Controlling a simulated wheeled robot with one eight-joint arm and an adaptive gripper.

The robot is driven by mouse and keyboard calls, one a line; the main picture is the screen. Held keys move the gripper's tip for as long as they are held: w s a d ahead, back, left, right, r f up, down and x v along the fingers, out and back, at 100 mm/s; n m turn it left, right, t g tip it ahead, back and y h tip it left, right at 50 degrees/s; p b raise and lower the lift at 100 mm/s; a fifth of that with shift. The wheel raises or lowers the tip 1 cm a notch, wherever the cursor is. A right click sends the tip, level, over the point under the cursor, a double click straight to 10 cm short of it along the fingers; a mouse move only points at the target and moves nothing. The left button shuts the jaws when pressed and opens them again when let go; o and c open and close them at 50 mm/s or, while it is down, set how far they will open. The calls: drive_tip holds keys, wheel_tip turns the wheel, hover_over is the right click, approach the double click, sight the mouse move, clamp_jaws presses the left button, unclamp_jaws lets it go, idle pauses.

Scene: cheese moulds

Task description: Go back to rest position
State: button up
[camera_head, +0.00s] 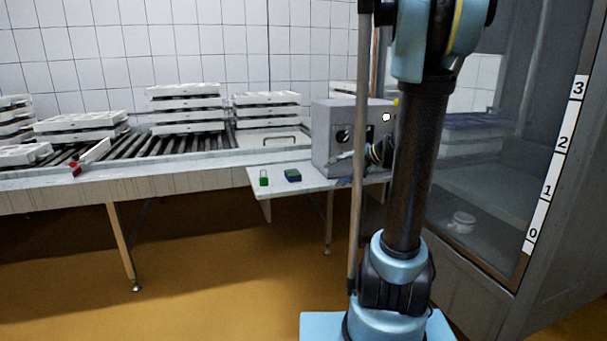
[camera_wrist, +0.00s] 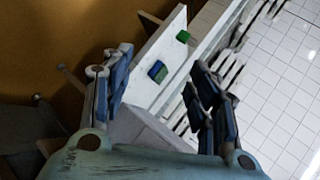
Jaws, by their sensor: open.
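My gripper (camera_wrist: 160,66) is open, with its two fingers spread wide and nothing between them in the wrist view. In the head view it is small and dark, in front of the grey control box (camera_head: 330,115), and partly hidden by my arm. A green padlock-like item (camera_head: 264,179) and a blue-green block (camera_head: 292,175) lie on the small white side table (camera_head: 320,183), left of my gripper. The wrist view also shows the green item (camera_wrist: 183,36) and the block (camera_wrist: 157,71), beyond the fingers and apart from them.
Stacks of white moulds (camera_head: 185,105) stand on the roller conveyor (camera_head: 170,143). A small red item (camera_head: 75,169) is at its front edge. A glass-panelled cabinet with a number scale (camera_head: 553,165) stands close on the right. The orange floor (camera_head: 200,270) is clear in front.

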drive_tip(key=s+d+f+n+g+h, duration=0.1)
drive_tip(key=s+d+f+n+h, duration=0.1)
drive_tip(key=s, duration=0.7)
drive_tip(key=s+d+f+n+g+h, duration=0.1)
drive_tip(key=s+f+h, duration=0.3)
drive_tip(key=s, duration=0.6)
drive_tip(key=s+d+f+n+g+h, duration=0.2)
drive_tip(key=s+f, duration=0.4)
drive_tip(key=s, duration=0.3)
drive_tip(key=shift+s+d+n+g+h, duration=0.3)
drive_tip(key=shift+d+h, duration=0.2)
drive_tip(key=shift+d, duration=0.35)
